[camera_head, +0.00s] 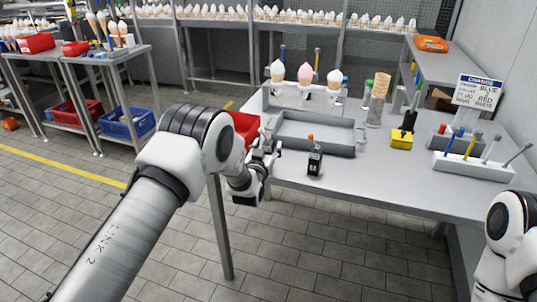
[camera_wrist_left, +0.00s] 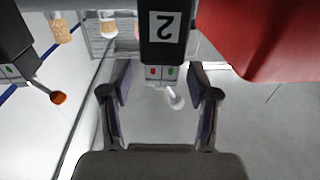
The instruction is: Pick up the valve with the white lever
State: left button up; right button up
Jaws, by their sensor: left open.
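The valve with the white lever shows in the left wrist view as a black block (camera_wrist_left: 160,45) marked 2, with a red and a green dot. Its white lever (camera_wrist_left: 175,98) has a rounded end. My left gripper (camera_wrist_left: 160,88) is open, one finger on each side of this valve; I cannot tell whether they touch it. In the head view my left gripper (camera_head: 267,152) is at the table's left front edge and mostly hides that valve. A second black valve (camera_head: 315,162) with an orange-tipped lever stands to its right; it also shows in the left wrist view (camera_wrist_left: 14,35).
A red bin (camera_head: 245,126) is close behind the gripper, and at the upper right of the wrist view (camera_wrist_left: 262,40). A grey tray (camera_head: 313,147) lies behind the valves. Cones (camera_head: 305,75) stand in a holder behind it. The table's front right (camera_head: 390,180) is clear.

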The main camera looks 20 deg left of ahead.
pick_arm(q)
jog(key=shift+w+a+f, duration=0.1)
jog(key=shift+w, duration=0.85)
jog(key=shift+s, duration=0.1)
grip_shut()
